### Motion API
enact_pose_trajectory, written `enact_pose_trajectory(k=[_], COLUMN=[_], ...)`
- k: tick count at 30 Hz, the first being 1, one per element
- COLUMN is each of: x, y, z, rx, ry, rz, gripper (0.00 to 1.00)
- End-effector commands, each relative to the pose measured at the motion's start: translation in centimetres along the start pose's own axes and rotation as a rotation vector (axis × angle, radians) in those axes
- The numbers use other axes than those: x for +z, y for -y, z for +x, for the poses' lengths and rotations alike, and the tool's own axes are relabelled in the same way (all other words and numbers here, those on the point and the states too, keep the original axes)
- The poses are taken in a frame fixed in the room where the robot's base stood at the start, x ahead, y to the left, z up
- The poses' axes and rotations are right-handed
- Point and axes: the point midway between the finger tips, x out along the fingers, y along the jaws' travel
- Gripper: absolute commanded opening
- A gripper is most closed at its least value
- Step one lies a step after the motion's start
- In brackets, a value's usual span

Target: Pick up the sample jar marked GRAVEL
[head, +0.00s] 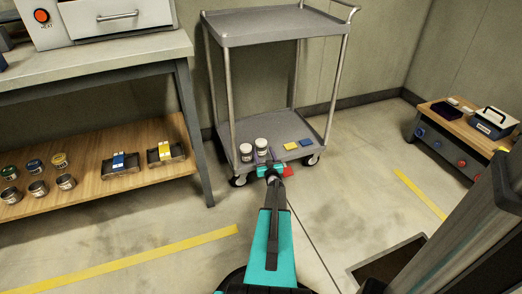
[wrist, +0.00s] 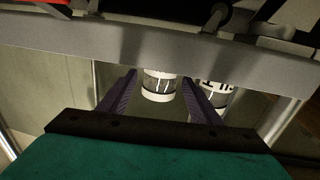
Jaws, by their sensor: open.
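Two white-lidded jars stand side by side on the lower shelf of the grey cart (head: 285,125), a left jar (head: 246,153) and a right jar (head: 261,146). I cannot read GRAVEL on either. My gripper (head: 264,162) is open at the shelf's front edge, close to the jars. In the wrist view, one jar (wrist: 158,86) shows between the two fingers of my gripper (wrist: 160,98), with no clear contact. The other jar (wrist: 216,98), with dark lettering too cut off to read, is partly hidden behind the right finger.
Yellow (head: 291,146) and blue (head: 306,142) flat pieces lie right of the jars. The cart's upper shelf (head: 275,27) and posts frame the space. A wooden shelf (head: 95,190) at left holds several tins and two trays. A low bench (head: 450,125) stands right.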

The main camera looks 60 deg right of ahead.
Motion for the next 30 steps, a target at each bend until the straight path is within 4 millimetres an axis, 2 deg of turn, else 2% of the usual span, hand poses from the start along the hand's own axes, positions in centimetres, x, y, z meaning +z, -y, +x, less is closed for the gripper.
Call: enact_pose_trajectory(k=[11,24,30], x=[0.1,0.4,0.1], y=[0.1,0.2,0.3], z=[0.3,4.5,5.2], rx=[-0.001,-0.002,-0.002], ry=[0.000,0.000,0.000], rz=[0.000,-0.001,-0.001], gripper=[0.58,0.58,0.58])
